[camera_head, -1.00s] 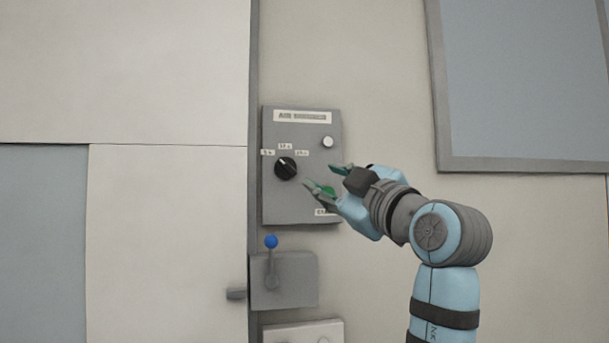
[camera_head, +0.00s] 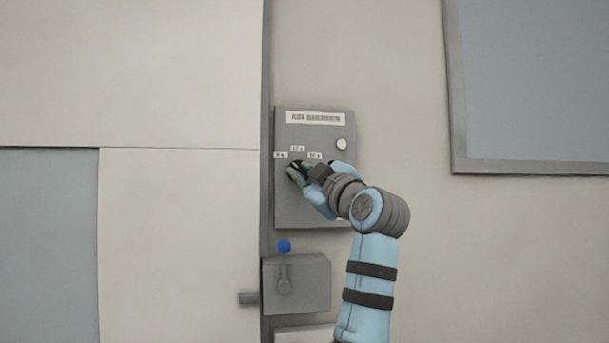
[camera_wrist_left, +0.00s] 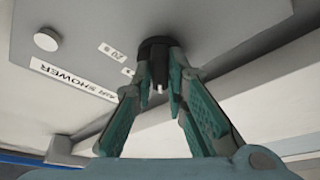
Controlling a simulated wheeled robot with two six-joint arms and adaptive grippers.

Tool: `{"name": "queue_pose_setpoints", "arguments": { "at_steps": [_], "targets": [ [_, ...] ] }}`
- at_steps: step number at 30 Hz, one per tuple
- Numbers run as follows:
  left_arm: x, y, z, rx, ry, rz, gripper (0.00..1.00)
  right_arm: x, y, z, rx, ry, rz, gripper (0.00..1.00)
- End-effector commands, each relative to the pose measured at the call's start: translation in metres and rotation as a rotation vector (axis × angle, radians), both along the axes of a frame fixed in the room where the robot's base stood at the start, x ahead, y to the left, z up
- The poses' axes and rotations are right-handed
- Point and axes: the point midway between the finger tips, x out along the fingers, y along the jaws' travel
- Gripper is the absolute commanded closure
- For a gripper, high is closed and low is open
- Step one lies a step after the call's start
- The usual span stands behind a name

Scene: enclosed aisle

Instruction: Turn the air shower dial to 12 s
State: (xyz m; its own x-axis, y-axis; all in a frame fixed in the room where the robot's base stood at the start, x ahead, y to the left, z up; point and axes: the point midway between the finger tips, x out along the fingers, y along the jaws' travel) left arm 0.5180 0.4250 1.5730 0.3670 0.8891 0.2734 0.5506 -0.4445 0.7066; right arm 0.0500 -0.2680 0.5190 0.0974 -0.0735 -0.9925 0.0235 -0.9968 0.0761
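The air shower panel (camera_head: 340,205) is a grey box on the wall with a title plate. Its black dial (camera_wrist_left: 155,46) has a raised handle with a white mark, which points toward the bottom of the wrist view. Small labels surround the dial; the top one (camera_head: 297,149) is blurred. My left gripper (camera_head: 307,171) is at the dial, covering most of it in the head view. In the left wrist view, its green fingers (camera_wrist_left: 159,78) lie on both sides of the handle, very close to it. Whether they press on it is unclear. My right gripper is out of view.
A white round button (camera_head: 342,144) is at the panel's upper right. Below the panel is a grey box (camera_head: 312,285) with a blue-knobbed lever (camera_head: 285,247). A pale door (camera_head: 180,220) is to the left and a framed window (camera_head: 540,80) to the right.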

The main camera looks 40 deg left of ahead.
Motion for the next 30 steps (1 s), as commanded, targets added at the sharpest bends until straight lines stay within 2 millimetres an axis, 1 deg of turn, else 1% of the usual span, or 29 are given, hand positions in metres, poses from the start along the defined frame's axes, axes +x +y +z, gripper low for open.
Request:
{"name": "queue_pose_setpoints", "arguments": {
  "at_steps": [14,20,30],
  "targets": [
    [0.000,0.001,-0.004,0.021,0.036,0.001,1.00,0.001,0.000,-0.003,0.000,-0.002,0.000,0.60],
    [-0.001,0.003,-0.006,0.086,0.119,0.002,1.00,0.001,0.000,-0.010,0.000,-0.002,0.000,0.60],
    [-0.002,0.006,-0.008,0.261,0.336,0.001,1.00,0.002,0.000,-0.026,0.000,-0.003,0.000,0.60]
  ]
}}
